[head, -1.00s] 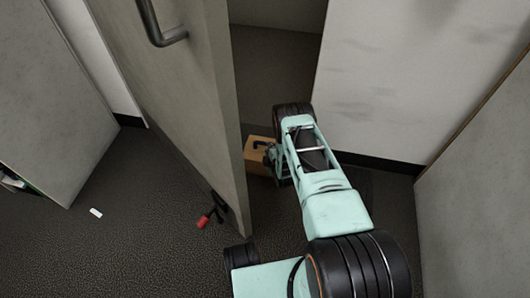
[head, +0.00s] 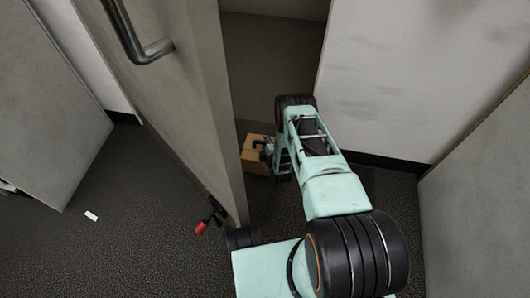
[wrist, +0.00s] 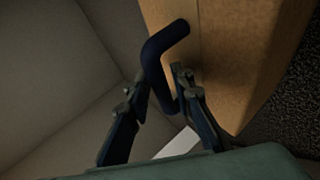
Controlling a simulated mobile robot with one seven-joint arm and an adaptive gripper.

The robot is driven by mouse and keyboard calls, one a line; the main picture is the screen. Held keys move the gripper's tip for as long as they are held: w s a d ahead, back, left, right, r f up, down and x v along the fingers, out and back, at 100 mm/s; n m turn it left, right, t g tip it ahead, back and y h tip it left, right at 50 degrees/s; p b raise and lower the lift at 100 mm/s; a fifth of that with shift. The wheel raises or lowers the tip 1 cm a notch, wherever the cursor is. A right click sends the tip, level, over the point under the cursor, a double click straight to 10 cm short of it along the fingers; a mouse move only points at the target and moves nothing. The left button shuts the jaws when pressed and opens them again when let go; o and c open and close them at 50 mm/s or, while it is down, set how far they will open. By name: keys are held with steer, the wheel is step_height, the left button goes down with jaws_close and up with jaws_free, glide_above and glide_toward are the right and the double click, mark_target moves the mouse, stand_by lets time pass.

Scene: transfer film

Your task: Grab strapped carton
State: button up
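The carton (head: 257,160) is a tan box on the floor just past the door's edge, with a dark strap or handle on it. In the wrist view the carton (wrist: 245,45) fills the upper right, and its dark bent handle (wrist: 163,55) reaches down between my two fingers. My gripper (wrist: 161,78) has one finger on each side of the handle, and the tips lie very close to it. Whether they touch or press on it I cannot tell. In the head view my gripper (head: 266,152) is beside the carton and partly hidden by my arm.
A grey door (head: 180,100) with a metal handle (head: 137,40) stands close left of my arm. A pale wall panel (head: 400,75) is at the right. A red-tipped doorstop-like piece (head: 201,227) and a small white object (head: 91,216) are at the left on the dark floor.

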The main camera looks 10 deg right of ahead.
steer(key=shift+s, duration=0.1)
jaws_close()
steer(key=shift+r, duration=0.15)
stand_by(0.3)
steer(key=shift+r, duration=0.15)
